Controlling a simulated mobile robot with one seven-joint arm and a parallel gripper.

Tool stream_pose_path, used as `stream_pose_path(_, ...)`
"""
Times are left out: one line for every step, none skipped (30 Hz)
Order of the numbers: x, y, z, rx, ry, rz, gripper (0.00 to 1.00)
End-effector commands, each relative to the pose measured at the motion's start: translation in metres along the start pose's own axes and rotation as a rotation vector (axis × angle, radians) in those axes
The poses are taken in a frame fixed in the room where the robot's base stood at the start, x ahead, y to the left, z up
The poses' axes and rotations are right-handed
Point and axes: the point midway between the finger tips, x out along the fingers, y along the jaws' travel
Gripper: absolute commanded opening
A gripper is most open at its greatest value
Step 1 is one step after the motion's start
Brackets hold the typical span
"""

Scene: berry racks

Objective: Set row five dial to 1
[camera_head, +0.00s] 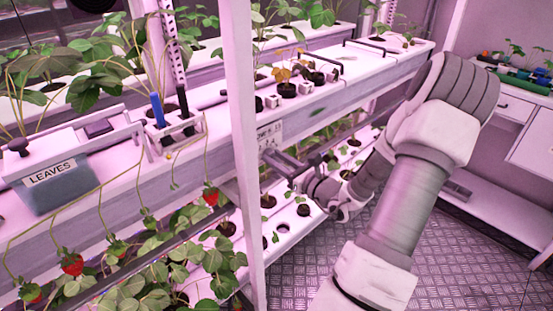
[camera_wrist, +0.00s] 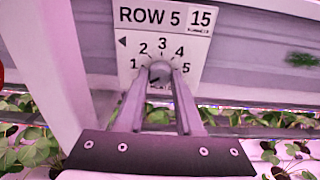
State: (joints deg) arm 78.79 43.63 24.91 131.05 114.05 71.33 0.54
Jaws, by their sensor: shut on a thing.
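The row five dial (camera_wrist: 160,70) is a small round knob on a white plate (camera_wrist: 187,47) marked "ROW 5" and "15". Numbers 1 to 5 arc around it, with 1 at the left and 5 at the right. My gripper (camera_wrist: 159,76) is shut on the dial, one finger on each side. The fingers hide the dial's lower part, and I cannot tell which number it points at. In the head view, my gripper (camera_head: 272,157) reaches the rack front just below the plate (camera_head: 269,135). The dial is hidden there.
A white upright post (camera_head: 242,120) stands close left of the plate. A bin labelled "LEAVES" (camera_head: 50,190) hangs on the rack further left. Strawberry plants (camera_head: 180,265) fill the lower left. The metal floor (camera_head: 465,250) at right is clear. A white bench (camera_head: 510,105) stands at the far right.

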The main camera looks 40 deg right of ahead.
Motion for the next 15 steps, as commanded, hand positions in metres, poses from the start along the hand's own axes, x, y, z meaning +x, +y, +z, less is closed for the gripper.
stream_pose_path(-0.0002, 0.0001, 0.0008, 0.007, 0.001, 0.0, 0.0)
stream_pose_path(-0.0002, 0.0002, 0.0012, 0.013, 0.001, 0.0, 0.0)
stream_pose_path(-0.0002, 0.0002, 0.0016, 0.023, 0.001, 0.0, 0.0)
stream_pose_path(-0.0002, 0.0002, 0.0019, 0.033, 0.001, 0.0, 0.0)
stream_pose_path(-0.0002, 0.0003, 0.0022, 0.045, 0.002, 0.0, 0.0)
stream_pose_path(-0.0003, 0.0003, 0.0026, 0.063, 0.002, 0.0, 0.0)
stream_pose_path(-0.0004, 0.0002, 0.0031, 0.078, 0.002, 0.0, 0.0)
stream_pose_path(-0.0004, 0.0002, 0.0036, 0.096, 0.002, 0.0, 0.0)
stream_pose_path(-0.0003, 0.0002, 0.0042, 0.12, 0.001, 0.0, 0.0)
stream_pose_path(-0.0003, 0.0003, 0.0044, 0.142, 0.001, 0.0, 0.0)
stream_pose_path(-0.0002, 0.0003, 0.0048, 0.163, 0.002, 0.0, 0.0)
stream_pose_path(-0.0002, 0.0005, 0.0049, 0.194, 0.002, 0.0, 0.0)
stream_pose_path(-0.0003, 0.0006, 0.0048, 0.218, 0.003, 0.0, 0.0)
stream_pose_path(-0.0003, 0.0006, 0.005, 0.242, 0.003, 0.0, 0.0)
stream_pose_path(-0.0004, 0.0008, 0.0049, 0.276, 0.003, 0.0, 0.0)
